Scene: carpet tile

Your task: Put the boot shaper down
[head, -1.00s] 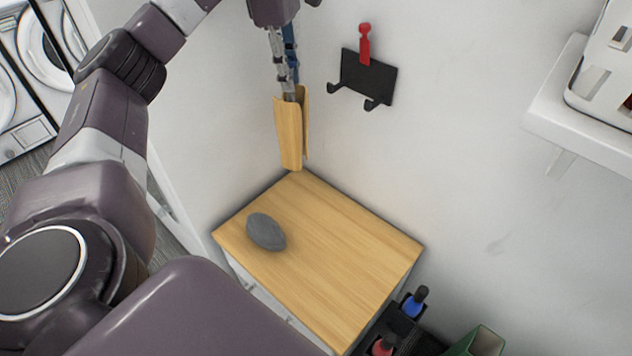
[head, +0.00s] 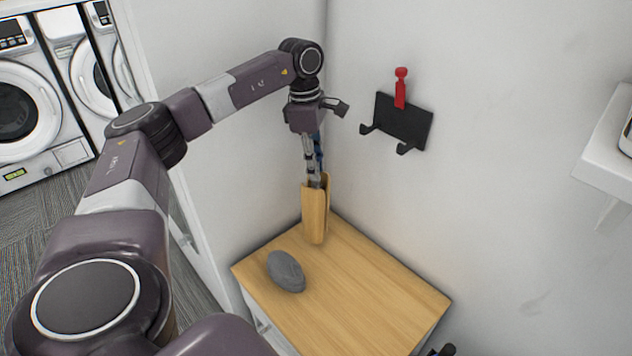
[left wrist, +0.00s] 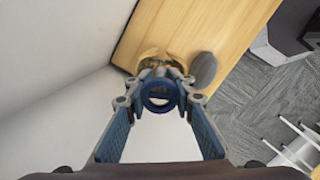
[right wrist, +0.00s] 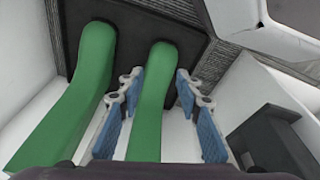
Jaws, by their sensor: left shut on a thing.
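The boot shaper is a tan, wood-coloured curved piece (head: 315,212), upright in the head view over the back corner of the wooden cabinet top (head: 365,290). My left gripper (head: 316,181) is shut on its upper end from above. I cannot tell whether its lower end touches the top. In the left wrist view, my left gripper (left wrist: 160,75) points down at the cabinet top (left wrist: 205,25), with a blue ring (left wrist: 160,95) between its fingers. My right gripper (right wrist: 155,88) is open, its fingers on either side of a green upright form (right wrist: 155,100).
A grey oval stone-like object (head: 286,271) lies on the cabinet top near its left edge. A black wall rack (head: 405,122) with a red item (head: 401,88) hangs behind. A second green form (right wrist: 75,95) stands left in the right wrist view. The cabinet top's right part is clear.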

